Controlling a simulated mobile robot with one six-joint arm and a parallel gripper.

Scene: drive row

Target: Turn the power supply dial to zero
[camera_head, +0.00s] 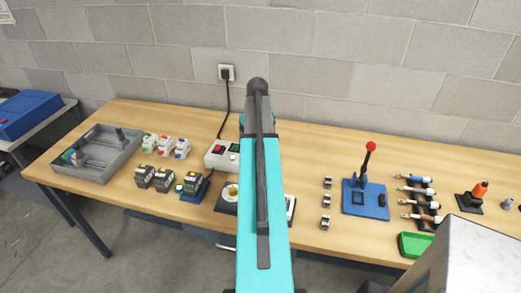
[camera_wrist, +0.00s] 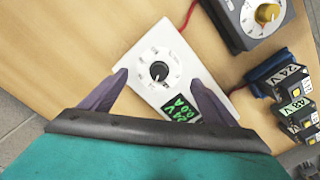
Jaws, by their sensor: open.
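The power supply is a white box (camera_wrist: 190,72) on the wooden table in the wrist view. Its dial is a black round knob (camera_wrist: 159,71) in a ring of printed marks; which mark it points at is too small to read. A green display (camera_wrist: 182,108) reads 24V and 0.0A. My gripper (camera_wrist: 158,78) is open, its two fingers left and right of the dial in the picture with clear gaps to the knob. The height above the box cannot be told.
A dark box with a yellow knob (camera_wrist: 267,13) stands close by, with a red cable. Labelled battery blocks (camera_wrist: 297,106) stand at the right of the wrist view. The head view shows a grey tray (camera_head: 97,165), a blue lever base (camera_head: 366,200) and a green tray (camera_head: 414,245).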

